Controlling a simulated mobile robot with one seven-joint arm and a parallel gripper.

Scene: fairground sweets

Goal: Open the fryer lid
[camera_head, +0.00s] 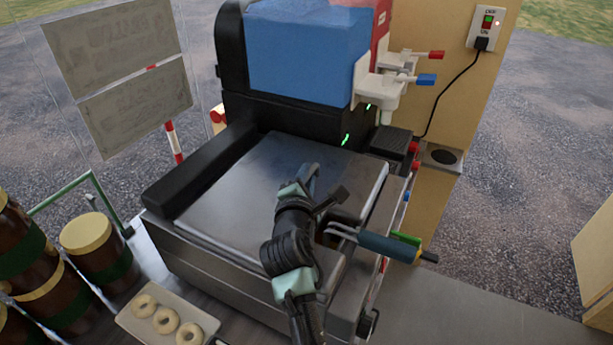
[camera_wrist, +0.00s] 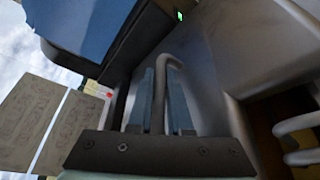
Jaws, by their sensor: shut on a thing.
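The fryer lid (camera_head: 250,190) is a broad, flat, grey metal panel on top of the fryer (camera_head: 215,250). It lies about level, and I cannot tell whether its front edge is slightly raised. In the head view my arm hides the handle and part of the lid's front.
A blue-and-red drink machine (camera_head: 305,55) stands behind the fryer. A utensil with a blue handle (camera_head: 390,247) lies right of my arm. A tray of doughnuts (camera_head: 130,325) and brown jars (camera_head: 98,250) are at left. A switch (camera_head: 487,22) is on the back right post.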

